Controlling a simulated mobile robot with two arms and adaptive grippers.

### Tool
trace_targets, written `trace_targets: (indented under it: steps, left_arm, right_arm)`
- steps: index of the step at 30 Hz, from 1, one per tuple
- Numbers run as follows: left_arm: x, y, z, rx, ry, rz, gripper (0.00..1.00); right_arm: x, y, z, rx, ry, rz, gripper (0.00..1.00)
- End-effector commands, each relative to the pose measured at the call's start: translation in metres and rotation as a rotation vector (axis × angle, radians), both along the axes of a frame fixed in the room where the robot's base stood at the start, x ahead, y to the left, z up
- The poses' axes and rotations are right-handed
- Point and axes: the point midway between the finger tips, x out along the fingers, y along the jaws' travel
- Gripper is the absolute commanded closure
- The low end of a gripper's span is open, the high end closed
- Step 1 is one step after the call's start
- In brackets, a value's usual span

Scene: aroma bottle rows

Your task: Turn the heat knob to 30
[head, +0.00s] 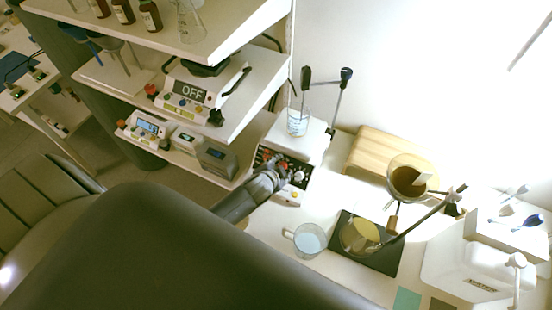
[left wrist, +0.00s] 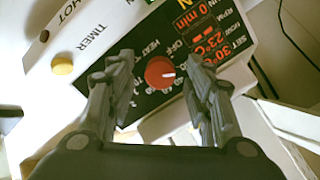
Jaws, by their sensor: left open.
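The heat knob (left wrist: 160,72) is red with a white pointer mark. It sits on the black front panel (left wrist: 135,55) of a white hotplate stirrer (head: 303,142). In the left wrist view the panel's red display (left wrist: 205,45) reads SET 30°C, with 23°C beside it. My left gripper (left wrist: 158,85) is open, with one finger on each side of the knob; I cannot tell whether they touch it. In the head view my left gripper (head: 280,168) is at the stirrer's front and hides part of the panel. My right gripper is not in view.
A beaker (head: 298,122) stands on the stirrer. A yellow button (left wrist: 62,65) is left of the panel. A glass mug (head: 307,240) and a black scale (head: 383,258) with a glass vessel stand nearby. Shelves with instruments (head: 190,90) rise at left.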

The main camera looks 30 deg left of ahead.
Motion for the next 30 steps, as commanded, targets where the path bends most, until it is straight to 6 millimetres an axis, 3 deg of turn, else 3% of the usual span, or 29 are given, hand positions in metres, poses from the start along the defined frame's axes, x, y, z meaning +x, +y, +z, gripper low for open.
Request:
trace_targets:
  steps: [18, 30]
  left_arm:
    - [-0.068, -0.01, 0.065, -0.001, 0.001, -0.001, 0.53]
    - [-0.083, -0.011, 0.08, 0.001, 0.002, 0.0, 0.53]
  right_arm:
    - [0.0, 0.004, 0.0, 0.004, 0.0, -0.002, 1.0]
    - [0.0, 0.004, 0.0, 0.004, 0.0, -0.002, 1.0]
